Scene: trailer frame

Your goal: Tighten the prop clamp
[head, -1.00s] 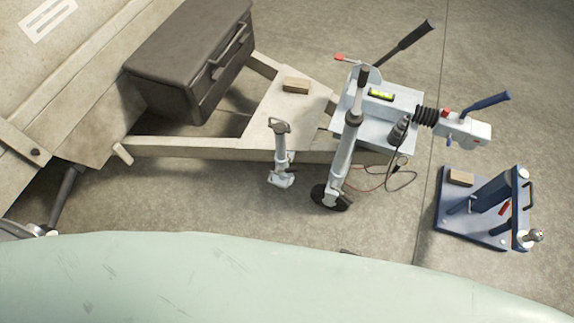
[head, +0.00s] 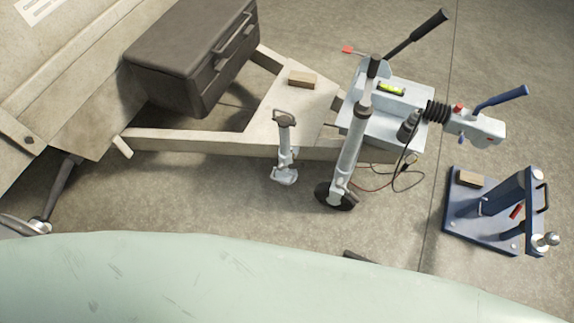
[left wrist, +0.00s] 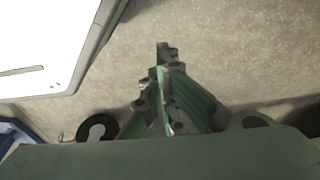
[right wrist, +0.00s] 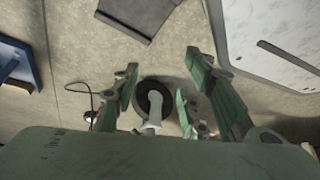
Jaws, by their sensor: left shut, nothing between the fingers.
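In the head view the prop stand (head: 285,150), a short pale leg with a dark top handle and a foot plate, stands upright at the near side of the trailer frame (head: 200,144). Its clamp is too small to tell whether it is tight or loose. The jockey wheel post (head: 352,138) stands to its right. My left gripper (left wrist: 163,50) is shut and empty above bare floor in the left wrist view. My right gripper (right wrist: 160,80) is open in the right wrist view. The wheel (right wrist: 154,98) appears between its fingers, apparently farther off.
A dark toolbox (head: 190,55) sits on the frame at left. A wooden block (head: 302,80) and a spirit level (head: 391,88) lie on the drawbar. The coupling head (head: 480,128) is at right. A blue stand (head: 495,215) stands on the floor. A cable (head: 372,186) hangs by the wheel.

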